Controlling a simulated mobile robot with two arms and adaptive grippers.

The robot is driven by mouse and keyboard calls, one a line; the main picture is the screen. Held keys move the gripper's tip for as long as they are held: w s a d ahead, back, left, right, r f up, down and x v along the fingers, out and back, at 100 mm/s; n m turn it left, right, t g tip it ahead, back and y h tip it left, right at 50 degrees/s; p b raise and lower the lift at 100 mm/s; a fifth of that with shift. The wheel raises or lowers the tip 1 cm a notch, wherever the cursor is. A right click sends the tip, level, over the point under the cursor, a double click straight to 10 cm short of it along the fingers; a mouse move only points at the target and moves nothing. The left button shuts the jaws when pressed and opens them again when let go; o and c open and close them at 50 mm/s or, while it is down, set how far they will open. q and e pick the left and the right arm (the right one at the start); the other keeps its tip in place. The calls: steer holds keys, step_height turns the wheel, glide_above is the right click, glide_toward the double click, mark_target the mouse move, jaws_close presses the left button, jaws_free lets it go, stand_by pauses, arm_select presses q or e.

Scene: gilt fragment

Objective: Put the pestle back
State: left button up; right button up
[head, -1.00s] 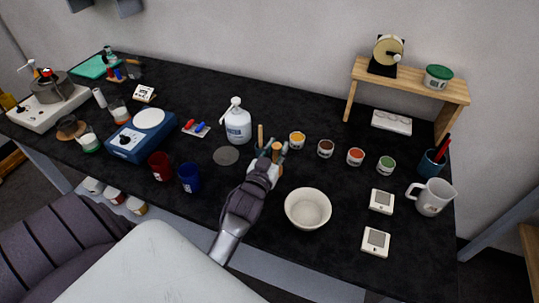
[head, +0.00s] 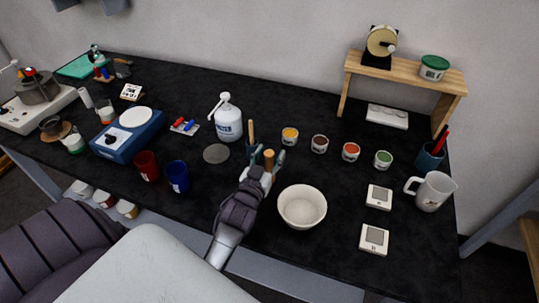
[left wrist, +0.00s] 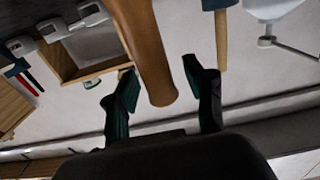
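The brown wooden pestle (head: 268,158) stands up between the fingers of my left gripper (head: 270,163) in the head view. Its lower part is hidden there. In the left wrist view the pestle (left wrist: 150,55) runs down from the top edge, its rounded end between the two dark green fingers (left wrist: 164,85). The fingers are apart, with a gap visible beside the pestle, so the gripper looks open around it. A pale bowl (head: 302,207) sits just right of the gripper and looks empty. My right gripper is not in view.
A white pump bottle (head: 228,124), a grey disc (head: 216,153) and a blue cup (head: 178,176) are to the left. Several small jars (head: 319,144) line the back right.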

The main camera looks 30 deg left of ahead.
arm_select(q)
steer(key=shift+r, duration=0.3)
steer(key=b+v, duration=0.2)
steer(key=v, duration=1)
